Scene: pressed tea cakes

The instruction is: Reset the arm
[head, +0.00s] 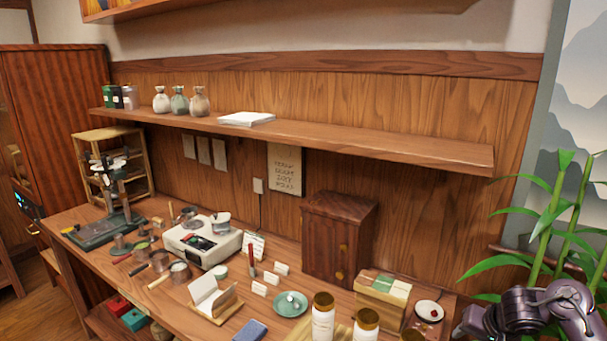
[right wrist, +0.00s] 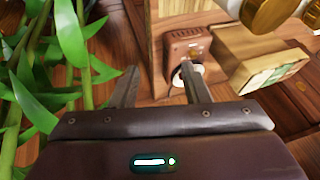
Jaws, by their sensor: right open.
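My right arm (head: 530,310) shows in the head view at the lower right corner, beside the green plant; its fingertips are not clear there. In the right wrist view my right gripper (right wrist: 160,85) has its two fingers spread apart, with nothing held between them. A pale round object, partly hidden, lies behind the right-hand finger. My left gripper is not in view.
The bamboo plant (head: 560,220) stands close to my right arm; its leaves also fill the left of the right wrist view (right wrist: 65,60). The wooden counter holds a scale (head: 200,243), a green saucer (head: 291,303), white jars (head: 323,318), a green-topped box (head: 383,295) and a dark cabinet (head: 338,238).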

